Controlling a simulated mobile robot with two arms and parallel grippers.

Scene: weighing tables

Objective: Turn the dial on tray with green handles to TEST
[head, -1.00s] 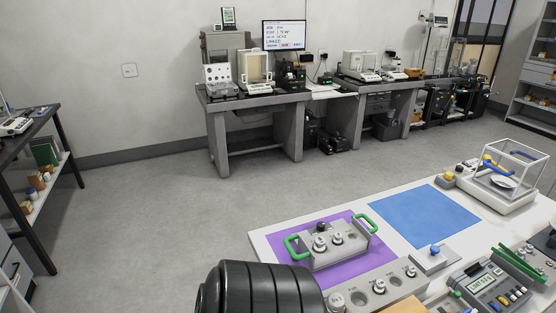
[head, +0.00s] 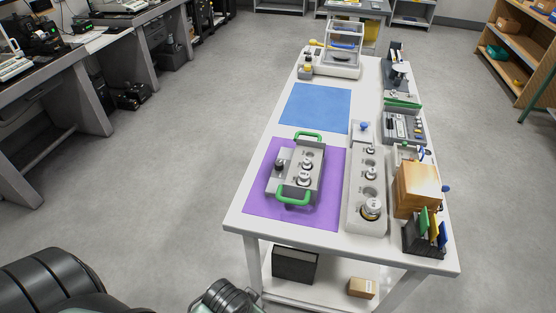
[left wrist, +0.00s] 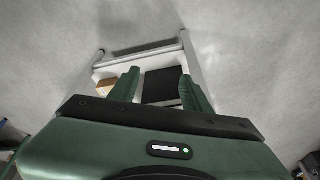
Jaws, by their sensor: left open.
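The grey tray with green handles (head: 302,172) lies on a purple mat (head: 258,200) at the near left of the white table. It holds weights with metal knobs. A small black dial (head: 279,165) sits on a plate on the tray's left side. Its markings are too small to read. My left gripper shows in the left wrist view (left wrist: 160,75) with its two green fingers apart and nothing between them. It points toward the table's lower shelf and is away from the tray. My right gripper is not in view.
A grey weight block (head: 365,205) stands right of the mat. A wooden box (head: 418,187) and a card holder (head: 424,240) are at the right edge. A blue mat (head: 316,107) is empty. A balance (head: 340,62) stands at the far end. The floor left of the table is clear.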

